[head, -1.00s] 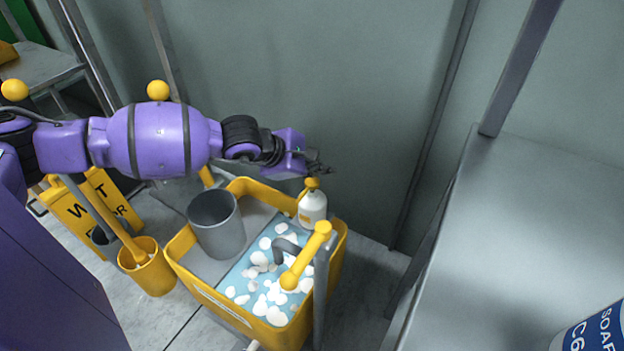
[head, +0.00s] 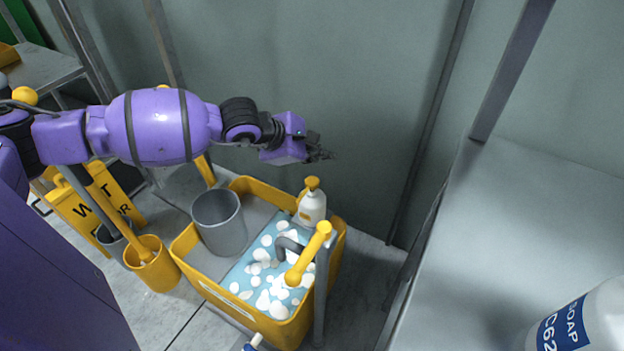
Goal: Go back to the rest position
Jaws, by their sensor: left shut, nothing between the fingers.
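My left arm comes in from the left in the head view, purple with dark joints. My left gripper (head: 320,154) is shut and empty, in the air above and behind the yellow cart. It is apart from the white bottle with a yellow pump top (head: 312,205), which stands upright at the cart's back right corner. My right gripper is not in view.
The yellow cart (head: 215,295) holds a grey bucket (head: 219,222) and a blue basin with white foam (head: 262,270). A yellow bin (head: 152,266) and a wet floor sign (head: 85,210) stand left. A metal table (head: 520,230) with a soap bottle (head: 590,320) is right.

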